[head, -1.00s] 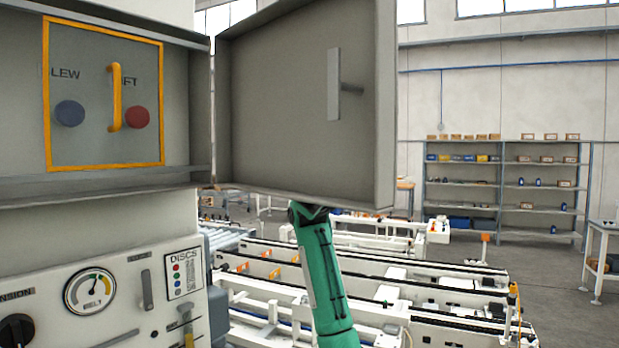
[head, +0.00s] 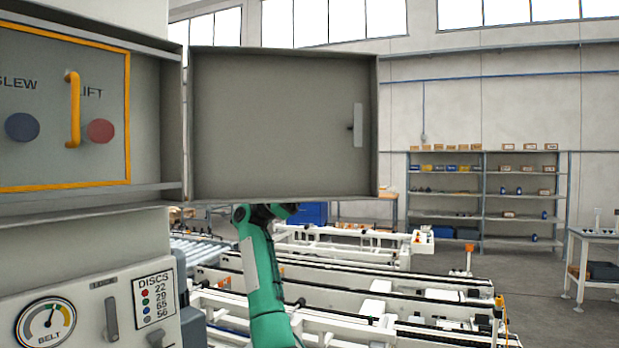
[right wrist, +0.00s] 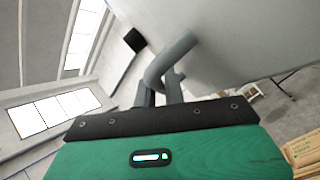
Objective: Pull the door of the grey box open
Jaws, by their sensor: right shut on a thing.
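The grey box (head: 150,110) is at the left in the head view. Its door (head: 275,125) stands wide open, swung out to the right, with its inner face towards me. A light latch plate (head: 358,125) is near the door's free edge. Inside the box, a yellow-framed panel shows a blue knob (head: 22,127), a red knob (head: 100,131) and a yellow handle (head: 72,108). My right gripper (right wrist: 163,88) is shut on the curved grey door handle (right wrist: 178,55) on the outer face. In the head view the door hides this gripper. My left gripper is out of view.
Below the box is a control panel with a belt gauge (head: 45,325) and a discs label (head: 155,302). White conveyors (head: 400,305) lie behind the door. Shelves (head: 484,200) and a table (head: 590,260) stand at the right, with open floor between.

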